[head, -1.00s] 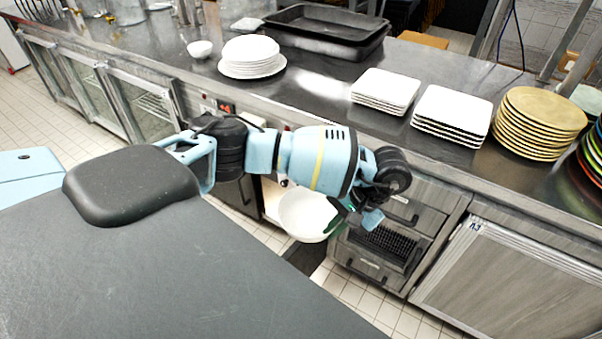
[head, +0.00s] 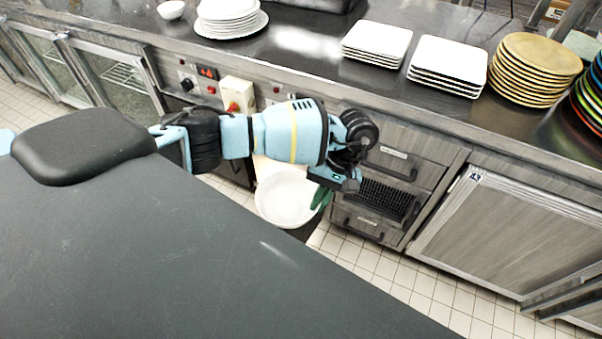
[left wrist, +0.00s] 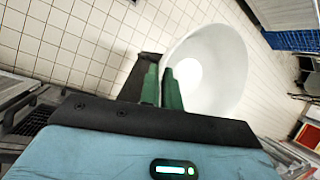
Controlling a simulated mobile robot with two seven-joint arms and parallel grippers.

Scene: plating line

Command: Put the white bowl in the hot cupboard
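The white bowl (head: 286,199) hangs over the floor in front of the counter, below my left forearm. My left gripper (head: 322,192) is shut on its rim, with the green fingers pinching the wall. In the left wrist view, the bowl (left wrist: 212,72) reaches out from between the fingers (left wrist: 162,88), and its inside looks empty. A grey-fronted cupboard (head: 520,232) with a metal frame is at the right under the counter. I cannot tell whether it is the hot cupboard. My right gripper is out of view.
On the counter (head: 310,70) stand white round plates (head: 230,22), square plates (head: 448,62), tan plates (head: 535,65) and a small bowl (head: 171,10). Drawers (head: 385,175) are behind my left gripper. Glass-fronted cabinets (head: 105,75) are at the left. A panel (head: 570,297) juts out low at the right.

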